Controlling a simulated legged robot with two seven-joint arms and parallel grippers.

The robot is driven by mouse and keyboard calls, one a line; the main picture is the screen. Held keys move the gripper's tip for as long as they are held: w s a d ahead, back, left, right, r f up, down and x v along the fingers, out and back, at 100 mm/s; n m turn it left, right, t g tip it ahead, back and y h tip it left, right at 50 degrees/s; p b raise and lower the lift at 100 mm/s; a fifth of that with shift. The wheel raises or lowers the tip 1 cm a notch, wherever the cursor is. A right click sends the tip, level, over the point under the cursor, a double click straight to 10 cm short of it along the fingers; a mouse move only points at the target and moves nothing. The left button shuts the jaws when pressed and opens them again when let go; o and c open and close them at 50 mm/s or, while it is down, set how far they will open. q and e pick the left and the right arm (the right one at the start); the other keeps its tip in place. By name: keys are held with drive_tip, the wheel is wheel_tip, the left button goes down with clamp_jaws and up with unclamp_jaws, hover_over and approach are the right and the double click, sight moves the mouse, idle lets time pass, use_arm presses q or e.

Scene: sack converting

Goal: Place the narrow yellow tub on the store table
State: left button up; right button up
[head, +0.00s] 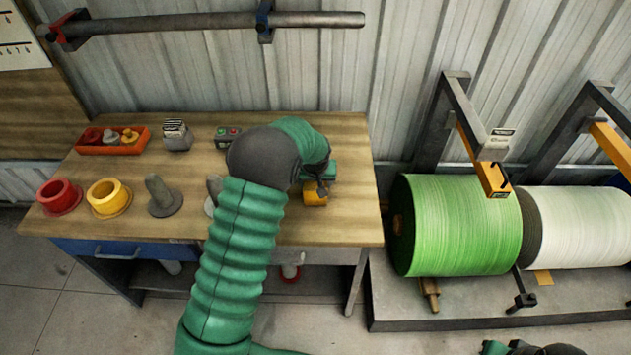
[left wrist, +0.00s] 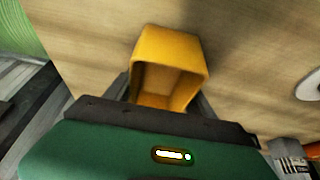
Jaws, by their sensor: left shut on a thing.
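The narrow yellow tub (head: 315,194) is at the right part of the wooden table, partly hidden by my left gripper (head: 318,184). In the left wrist view the tub (left wrist: 168,50) is box-shaped, with its open side facing the camera. My left gripper (left wrist: 163,98) is shut on it, with a dark finger on each side. The tub is over the wooden table top (head: 345,145); I cannot tell whether it touches it. A piece of my right arm (head: 530,348) shows at the bottom right edge; its jaws cannot be made out.
On the table stand a red ring-like cup (head: 60,196), a yellow one (head: 108,197), a grey peg (head: 161,196), an orange tray (head: 112,140), a card box (head: 176,135) and a button box (head: 227,137). A green roll (head: 457,225) stands right of the table. The table's right end is clear.

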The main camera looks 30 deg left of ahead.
use_arm(q)
drive_tip(key=shift+d+f, duration=0.1)
drive_tip(key=shift+d, duration=0.05)
drive_tip(key=o, duration=1.4)
drive_tip(key=shift+o, duration=0.2)
